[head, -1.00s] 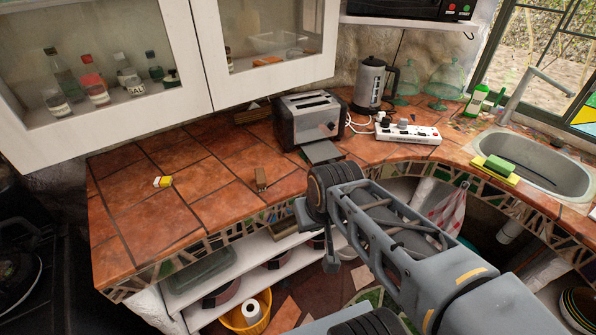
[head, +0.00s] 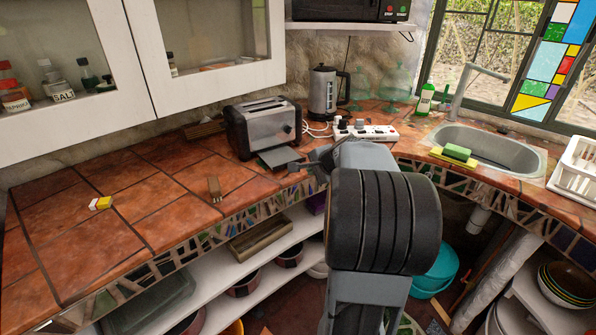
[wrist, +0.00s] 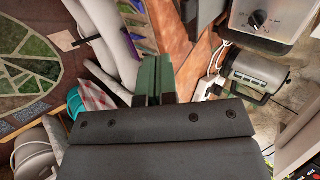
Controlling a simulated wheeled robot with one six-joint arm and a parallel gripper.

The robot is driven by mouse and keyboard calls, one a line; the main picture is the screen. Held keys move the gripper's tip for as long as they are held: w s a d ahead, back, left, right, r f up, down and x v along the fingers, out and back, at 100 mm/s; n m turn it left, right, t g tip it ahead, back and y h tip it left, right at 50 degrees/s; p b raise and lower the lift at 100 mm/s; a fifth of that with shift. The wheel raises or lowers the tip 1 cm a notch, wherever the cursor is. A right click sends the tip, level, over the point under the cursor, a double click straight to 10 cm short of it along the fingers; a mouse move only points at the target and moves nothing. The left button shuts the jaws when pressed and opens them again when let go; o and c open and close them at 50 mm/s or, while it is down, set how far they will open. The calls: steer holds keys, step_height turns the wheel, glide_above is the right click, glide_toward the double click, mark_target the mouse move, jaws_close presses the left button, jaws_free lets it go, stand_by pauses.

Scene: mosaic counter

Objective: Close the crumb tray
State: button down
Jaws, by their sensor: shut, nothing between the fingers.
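The toaster (head: 263,128) stands on the tiled counter, with its dial end facing right. Its crumb tray (head: 278,157), a flat grey plate, sticks out from the toaster's base toward the counter's front edge. In the wrist view the toaster (wrist: 268,18) is at the upper right, and the grey tray (wrist: 202,14) shows beside it at the top. My gripper (head: 298,166) is near the tray's outer right side, partly hidden by my arm; I cannot tell whether it touches. In the wrist view my gripper's greenish fingers (wrist: 153,80) are together and empty, below and left of the tray.
A power strip (head: 364,132) with cords and a kettle (head: 323,92) stand right of the toaster. The sink (head: 490,147) is at the right. Shelves (head: 255,275) lie below the counter.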

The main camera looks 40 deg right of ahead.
steer(key=x, duration=0.6)
steer(key=shift+w+a+f, duration=0.1)
steer(key=shift+w+f, duration=0.05)
steer(key=shift+f, duration=0.1)
steer(key=shift+w+r+p, duration=0.2)
steer(key=shift+w+p, duration=0.1)
steer(key=shift+w, duration=1.6)
